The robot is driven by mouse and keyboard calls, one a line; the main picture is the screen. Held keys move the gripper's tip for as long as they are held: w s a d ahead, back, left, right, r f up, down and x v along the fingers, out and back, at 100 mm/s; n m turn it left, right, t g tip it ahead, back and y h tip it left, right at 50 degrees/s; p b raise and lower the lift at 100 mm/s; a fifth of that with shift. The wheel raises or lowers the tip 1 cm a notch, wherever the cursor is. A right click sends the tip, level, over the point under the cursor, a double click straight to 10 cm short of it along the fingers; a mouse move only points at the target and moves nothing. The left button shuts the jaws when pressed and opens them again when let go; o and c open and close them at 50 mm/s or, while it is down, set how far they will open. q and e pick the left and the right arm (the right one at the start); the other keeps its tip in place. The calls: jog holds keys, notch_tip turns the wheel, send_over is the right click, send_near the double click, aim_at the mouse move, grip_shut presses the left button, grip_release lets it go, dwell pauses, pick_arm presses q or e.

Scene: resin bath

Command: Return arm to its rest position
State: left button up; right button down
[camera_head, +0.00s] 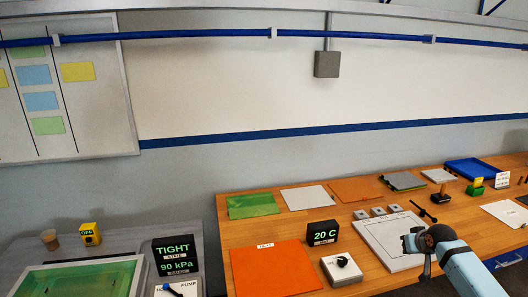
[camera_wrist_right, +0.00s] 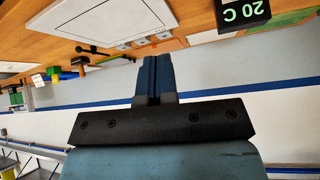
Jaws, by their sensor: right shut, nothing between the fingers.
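My right arm (camera_head: 467,272) comes in at the lower right of the head view, in front of the table's right part. Its dark round joint (camera_head: 438,238) overlaps the right edge of a white framed plate. I cannot make out the right fingertips in the head view. In the right wrist view, which is upside down, my right gripper (camera_wrist_right: 154,68) is shut and empty. Its fingers overlap the table's edge in that picture and touch nothing that I can see. My left arm and left gripper are not in view.
The wooden table (camera_head: 345,212) carries an orange mat (camera_head: 272,268), a 20 C display (camera_head: 322,233), a knob box (camera_head: 342,268), the white plate (camera_head: 382,244), sheets and a blue tray (camera_head: 472,168). A green bath (camera_head: 85,280) stands at left beside a TIGHT display (camera_head: 175,255).

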jog(key=s+d+r+m+t+h, duration=0.1)
jog(key=d+r+m+t+h, duration=0.15)
jog(key=d+r, duration=1.25)
jog(key=w+d+r+n+t+h, duration=0.35)
jog(key=r+n+t, duration=0.3)
jog(key=r, duration=0.25)
jog(key=s+a+f+g+y, duration=0.1)
jog(key=s+a+f+y, duration=0.1)
jog(key=s+a+f, duration=0.5)
jog(key=s+a+f+n+g+y, duration=0.15)
jog(key=s+a+f, duration=0.25)
jog(key=a+f, duration=0.75)
jog(key=s+a+f+y, duration=0.3)
jog(key=s+a+f, duration=0.3)
jog(key=f, duration=0.6)
jog(key=s+a+f+m+g, duration=0.1)
jog(key=s+a+f, duration=0.2)
jog(key=s+a, duration=0.3)
jog(key=s+a+f+m+g+y, duration=0.1)
jog(key=s+a+f, duration=0.2)
jog(key=s, duration=0.9)
jog(key=s+a+f+m+g+y, duration=0.1)
jog(key=s+a+f, duration=0.2)
jog(key=s+a, duration=0.7)
jog(key=shift+f+g, duration=0.15)
jog(key=shift+g, duration=0.2)
